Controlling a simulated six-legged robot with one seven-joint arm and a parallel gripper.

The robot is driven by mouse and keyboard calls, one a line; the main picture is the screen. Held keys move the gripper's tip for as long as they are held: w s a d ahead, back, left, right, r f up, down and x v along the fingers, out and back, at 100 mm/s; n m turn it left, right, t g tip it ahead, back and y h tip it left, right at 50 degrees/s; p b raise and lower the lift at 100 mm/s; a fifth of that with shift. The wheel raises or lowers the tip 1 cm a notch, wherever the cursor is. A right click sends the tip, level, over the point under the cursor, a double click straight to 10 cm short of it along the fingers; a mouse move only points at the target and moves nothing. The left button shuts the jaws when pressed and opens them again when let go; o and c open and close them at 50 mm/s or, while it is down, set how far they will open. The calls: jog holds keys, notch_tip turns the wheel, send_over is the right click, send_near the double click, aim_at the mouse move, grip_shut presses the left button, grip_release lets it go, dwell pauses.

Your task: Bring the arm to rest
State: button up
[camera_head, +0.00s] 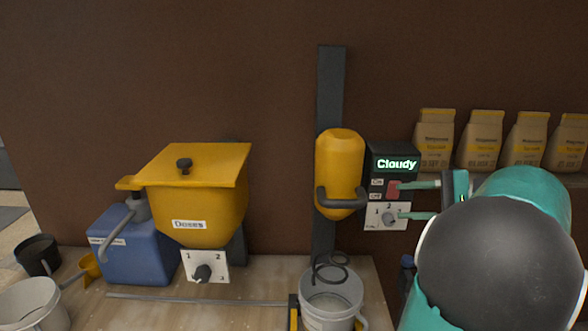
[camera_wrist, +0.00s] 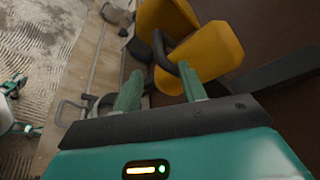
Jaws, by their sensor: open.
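My gripper (camera_head: 396,202) is at the right in the head view, with its two teal fingers pointing left and spread apart. They overlap the black control box (camera_head: 392,160), which has a lit "Cloudy" display, a red switch and a numbered dial. I cannot tell whether a finger touches the box. In the wrist view my gripper (camera_wrist: 161,82) is open with nothing between its fingers. Beyond them are the yellow mixer body (camera_wrist: 208,52) and its dark handle. My arm hides part of the right side of the head view.
The yellow mixer (camera_head: 341,165) hangs on a dark post above a grey bucket (camera_head: 331,298). A yellow hopper (camera_head: 196,200), a blue canister (camera_head: 135,252) and a white bucket (camera_head: 35,303) stand left. Several paper bags (camera_head: 481,140) line a shelf at right. The wall above is clear.

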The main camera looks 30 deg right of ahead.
jog(key=w+a+f+n+g, duration=0.2)
jog(key=a, duration=0.5)
jog(key=w+a+f+n+g+h, duration=0.1)
jog(key=a+f+n+g, duration=0.15)
jog(key=a, duration=0.45)
jog(key=w+a+f+n+g, duration=0.1)
jog(key=w+a+g, duration=0.15)
jog(key=a, duration=0.45)
jog(key=s+a+f+n+h, duration=0.2)
jog(key=a+f+n+h, duration=0.1)
jog(key=a, duration=0.4)
jog(key=s+a+f+n+h, duration=0.3)
jog(key=a+f+n+h, duration=0.1)
jog(key=a+n, duration=0.3)
jog(key=shift+s+a+n+h, duration=0.15)
jog(key=shift+s+n+h, duration=0.05)
jog(key=shift+n+h, duration=0.5)
